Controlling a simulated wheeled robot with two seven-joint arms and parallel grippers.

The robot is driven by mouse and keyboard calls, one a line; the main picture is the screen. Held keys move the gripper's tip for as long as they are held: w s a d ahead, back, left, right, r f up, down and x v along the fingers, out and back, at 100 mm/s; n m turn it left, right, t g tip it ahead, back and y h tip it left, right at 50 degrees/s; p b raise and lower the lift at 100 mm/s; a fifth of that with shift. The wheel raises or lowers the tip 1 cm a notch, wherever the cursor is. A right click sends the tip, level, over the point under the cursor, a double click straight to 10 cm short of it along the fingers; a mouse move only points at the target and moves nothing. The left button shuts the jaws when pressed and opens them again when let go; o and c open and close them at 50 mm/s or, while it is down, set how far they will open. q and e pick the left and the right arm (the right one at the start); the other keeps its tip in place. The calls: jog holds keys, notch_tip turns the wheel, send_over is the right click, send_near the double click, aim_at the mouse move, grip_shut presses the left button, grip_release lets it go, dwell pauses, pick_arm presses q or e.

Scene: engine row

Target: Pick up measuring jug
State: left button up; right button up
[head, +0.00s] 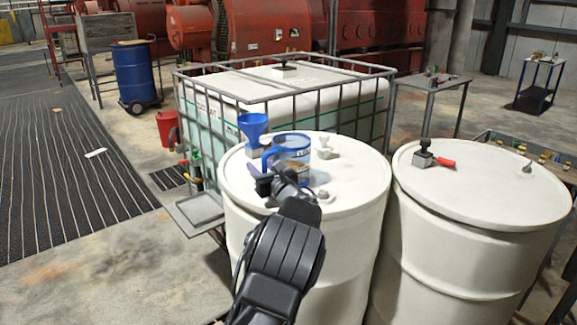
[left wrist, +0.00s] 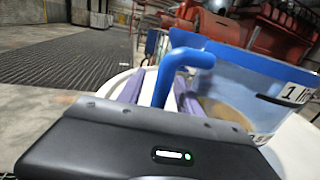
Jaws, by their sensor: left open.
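The measuring jug (head: 293,149) is clear with a blue rim and blue handle and stands upright on the left white drum (head: 345,205). My left gripper (head: 268,183) is at the handle side of the jug, low and in front of it. In the left wrist view the jug (left wrist: 255,85) fills the right side, and its blue handle (left wrist: 178,68) comes down between the purple-grey fingers. The fingers are open around the handle. The lower handle is hidden behind the gripper body. My right gripper is not in view.
A blue funnel (head: 252,128) stands just left of the jug. A small white fitting (head: 324,148) is to its right on the drum top. A caged tank (head: 290,85) stands behind. The right drum (head: 480,185) carries a red-handled valve (head: 436,158).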

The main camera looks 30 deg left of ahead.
pick_arm(q)
jog(key=shift+c, duration=0.3)
grip_shut()
dwell(0.3)
jog(key=shift+r, duration=0.1)
dwell(0.9)
